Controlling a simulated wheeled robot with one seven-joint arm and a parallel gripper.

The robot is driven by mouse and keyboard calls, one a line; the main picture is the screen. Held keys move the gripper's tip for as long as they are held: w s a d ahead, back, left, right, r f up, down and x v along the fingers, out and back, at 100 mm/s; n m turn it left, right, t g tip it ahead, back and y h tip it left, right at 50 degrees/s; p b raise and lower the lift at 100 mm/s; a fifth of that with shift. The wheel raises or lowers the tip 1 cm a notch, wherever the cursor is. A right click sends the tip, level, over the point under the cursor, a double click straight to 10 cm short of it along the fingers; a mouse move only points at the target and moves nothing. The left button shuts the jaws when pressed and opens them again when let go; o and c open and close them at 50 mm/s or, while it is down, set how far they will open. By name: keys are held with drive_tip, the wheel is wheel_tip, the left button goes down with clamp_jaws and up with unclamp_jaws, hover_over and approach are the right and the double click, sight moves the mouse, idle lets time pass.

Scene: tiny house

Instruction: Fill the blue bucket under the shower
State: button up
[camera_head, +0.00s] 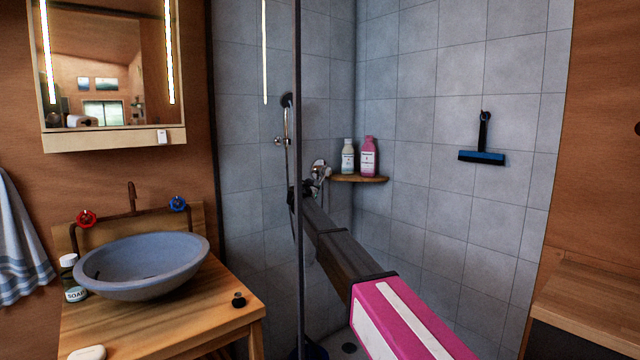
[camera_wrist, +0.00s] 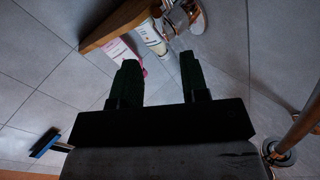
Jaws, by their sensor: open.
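A dark blue shape (camera_head: 312,348) at the bottom edge of the head view may be the blue bucket; it is mostly cut off, and its contents are hidden. The shower head (camera_head: 287,100) hangs on a rail on the tiled wall, and no water is visible. The chrome shower valve (camera_head: 319,170) is below it to the right. My gripper (camera_head: 307,188) is close to the valve, partly behind the glass edge. In the wrist view, which looks upside down, my gripper (camera_wrist: 160,78) is open and empty. The valve (camera_wrist: 190,18) is beyond the fingertips; no contact is visible.
A wooden corner shelf (camera_head: 358,179) holds a white bottle (camera_head: 347,157) and a pink bottle (camera_head: 369,157) beside the valve. A glass panel edge (camera_head: 298,60) stands left of my arm. A squeegee (camera_head: 482,157) hangs on the right wall. The sink (camera_head: 143,267) is at left.

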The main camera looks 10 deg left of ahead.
sight(320, 182)
drive_tip(key=w, duration=0.3)
drive_tip(key=w+d, duration=0.1)
drive_tip(key=w, duration=0.3)
drive_tip(key=w+d, duration=0.1)
drive_tip(key=w, duration=0.2)
drive_tip(key=shift+w, duration=0.25)
clamp_jaws()
